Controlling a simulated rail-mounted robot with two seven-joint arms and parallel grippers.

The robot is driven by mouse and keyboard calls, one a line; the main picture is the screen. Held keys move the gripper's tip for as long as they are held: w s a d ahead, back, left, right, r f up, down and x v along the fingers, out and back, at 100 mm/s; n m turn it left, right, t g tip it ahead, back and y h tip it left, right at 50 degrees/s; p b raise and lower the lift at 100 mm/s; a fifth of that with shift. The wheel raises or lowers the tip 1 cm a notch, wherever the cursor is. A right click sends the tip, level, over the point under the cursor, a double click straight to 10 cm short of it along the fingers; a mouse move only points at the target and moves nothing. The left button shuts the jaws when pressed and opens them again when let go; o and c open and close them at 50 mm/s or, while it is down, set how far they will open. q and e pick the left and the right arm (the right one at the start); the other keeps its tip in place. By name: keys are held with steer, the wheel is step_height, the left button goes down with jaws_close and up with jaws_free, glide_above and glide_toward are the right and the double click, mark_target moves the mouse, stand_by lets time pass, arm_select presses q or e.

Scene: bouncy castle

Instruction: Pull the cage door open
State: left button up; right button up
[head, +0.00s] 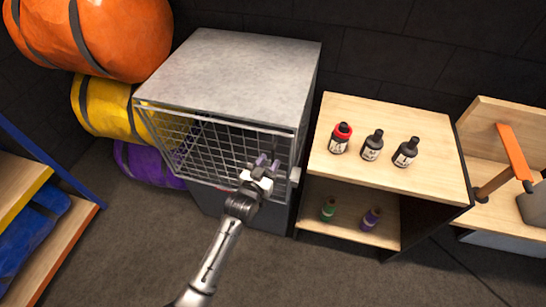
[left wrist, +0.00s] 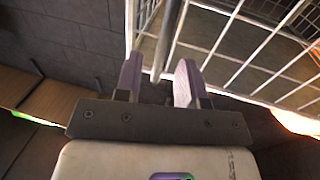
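The cage (head: 250,65) is a grey box with a speckled top, standing left of centre in the head view. Its front is a wire mesh door (head: 215,145), whose white mesh also fills the upper right of the left wrist view (left wrist: 240,45). Whether the door is ajar is hard to tell. My left gripper (head: 268,160) is at the right part of the door front. In the left wrist view its purple fingers (left wrist: 160,82) are apart, with a grey upright bar (left wrist: 166,40) between them and gaps visible beside it. My right gripper is not in view.
A wooden shelf unit (head: 420,180) with several bottles stands right of the cage. Orange (head: 95,35), yellow (head: 105,105) and purple (head: 145,165) bags are stacked on the left. A rack (head: 25,235) stands at far left. Dark floor (head: 120,250) in front is clear.

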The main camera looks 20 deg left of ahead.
mark_target(273, 157)
arm_select(q)
steer(key=shift+w+d, duration=0.15)
steer(key=shift+w, duration=1.4)
jaws_close()
